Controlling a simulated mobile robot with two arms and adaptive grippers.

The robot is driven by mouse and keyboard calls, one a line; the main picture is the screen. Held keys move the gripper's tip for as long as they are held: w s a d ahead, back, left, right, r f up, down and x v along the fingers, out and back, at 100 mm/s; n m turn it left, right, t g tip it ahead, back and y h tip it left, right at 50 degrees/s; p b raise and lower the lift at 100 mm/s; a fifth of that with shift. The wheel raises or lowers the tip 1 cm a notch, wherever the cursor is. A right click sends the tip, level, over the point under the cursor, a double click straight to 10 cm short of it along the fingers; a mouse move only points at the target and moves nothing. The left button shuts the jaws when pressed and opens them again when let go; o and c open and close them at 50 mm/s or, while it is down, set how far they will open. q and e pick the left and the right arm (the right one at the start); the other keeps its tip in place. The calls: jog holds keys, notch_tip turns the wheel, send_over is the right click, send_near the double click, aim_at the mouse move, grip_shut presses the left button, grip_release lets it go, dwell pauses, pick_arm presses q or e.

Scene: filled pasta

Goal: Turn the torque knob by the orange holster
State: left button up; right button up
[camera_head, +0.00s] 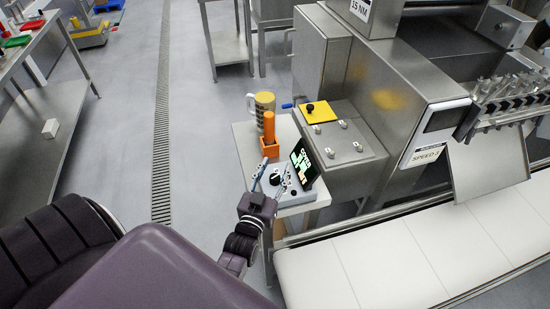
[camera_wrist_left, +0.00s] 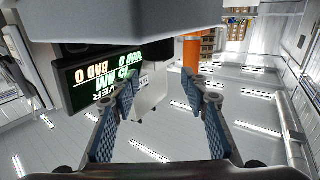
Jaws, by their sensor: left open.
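The orange holster (camera_head: 269,148) stands on a small steel side table and holds an orange-handled tool (camera_head: 268,125). In front of it is a grey box (camera_head: 298,195) with a dark round knob (camera_head: 275,179) and a tilted black display (camera_head: 303,163). My left gripper (camera_head: 272,174) is open and empty, its fingers reaching over the grey box around the knob; I cannot tell whether they touch it. The left wrist view shows the open fingers (camera_wrist_left: 163,92), the display (camera_wrist_left: 100,76) upside down and something orange (camera_wrist_left: 192,50). The knob is not clear there. My right gripper is not in view.
A large steel machine (camera_head: 345,65) and a white conveyor (camera_head: 370,262) stand to the right. A steel table (camera_head: 45,105) is at the far left. The floor between is open, with a drain grate (camera_head: 162,150).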

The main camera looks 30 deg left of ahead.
aim_at(275, 177)
pick_arm(q)
notch_tip(275, 177, up, 7)
jog(key=shift+f, duration=0.15)
dwell(0.4)
jog(key=shift+d, duration=0.1)
